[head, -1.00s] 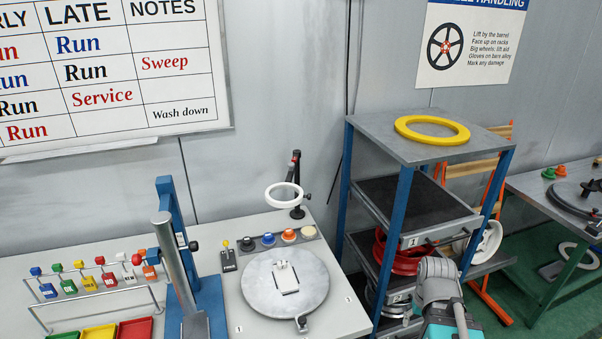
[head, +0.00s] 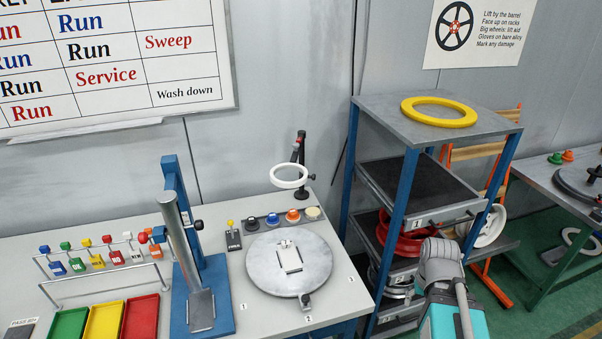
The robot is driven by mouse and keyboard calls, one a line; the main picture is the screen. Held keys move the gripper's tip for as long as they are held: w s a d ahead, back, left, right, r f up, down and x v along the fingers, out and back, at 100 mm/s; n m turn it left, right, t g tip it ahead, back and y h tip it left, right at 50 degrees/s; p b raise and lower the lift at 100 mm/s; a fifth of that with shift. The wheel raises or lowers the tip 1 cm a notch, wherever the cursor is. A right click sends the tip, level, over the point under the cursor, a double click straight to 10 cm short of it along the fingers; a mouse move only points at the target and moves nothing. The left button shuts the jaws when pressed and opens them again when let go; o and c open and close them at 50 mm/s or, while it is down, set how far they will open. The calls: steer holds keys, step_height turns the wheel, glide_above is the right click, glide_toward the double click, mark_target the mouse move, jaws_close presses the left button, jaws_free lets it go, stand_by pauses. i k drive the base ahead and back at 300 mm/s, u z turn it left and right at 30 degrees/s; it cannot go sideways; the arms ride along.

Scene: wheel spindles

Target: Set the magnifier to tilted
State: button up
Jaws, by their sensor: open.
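The magnifier is a white ring (head: 289,177) on a black stand (head: 300,148) at the back right of the grey workbench (head: 215,280). Its ring shows as a flattened oval, in front of and slightly left of the post. Its exact tilt is hard to tell at this size. A small dark knob sits to the right of the ring. Nothing touches the magnifier. My gripper is out of view; only part of my arm shows at the lower right, in front of the rack and well away from the magnifier.
A round grey turntable (head: 262,267) and several coloured buttons (head: 292,216) are in front of the magnifier. A blue press (head: 218,290) stands to the left, with coloured trays (head: 103,321) beyond. A blue-framed rack (head: 377,118) with wheels stands to the right.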

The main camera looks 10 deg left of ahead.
mark_target(284, 184)
steer(key=k, duration=1.3)
steer(key=z, duration=0.4)
steer(key=i, duration=1.6)
steer(key=u, duration=0.4)
